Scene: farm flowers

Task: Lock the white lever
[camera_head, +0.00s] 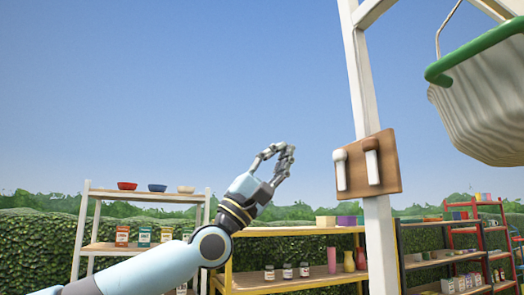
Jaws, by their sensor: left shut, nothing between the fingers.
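The white lever (340,155) has a white knob at the upper end of a white upright strip. It is on the left part of a brown wooden board (390,180), which is fixed to a white post. Beside it on the right is a second lever (370,145) with a brown knob on a similar white strip. My left gripper (287,156) is to the left of the board, at about the height of the white knob. It is shut and empty, and in the picture a gap of sky separates it from the lever. My right gripper is out of view.
The white post (362,75) rises past the board. A white basket with a green rim (476,52) hangs at the upper right. Shelves with bowls (157,188), jars (287,271) and pots stand behind, before a hedge. Open sky surrounds the gripper.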

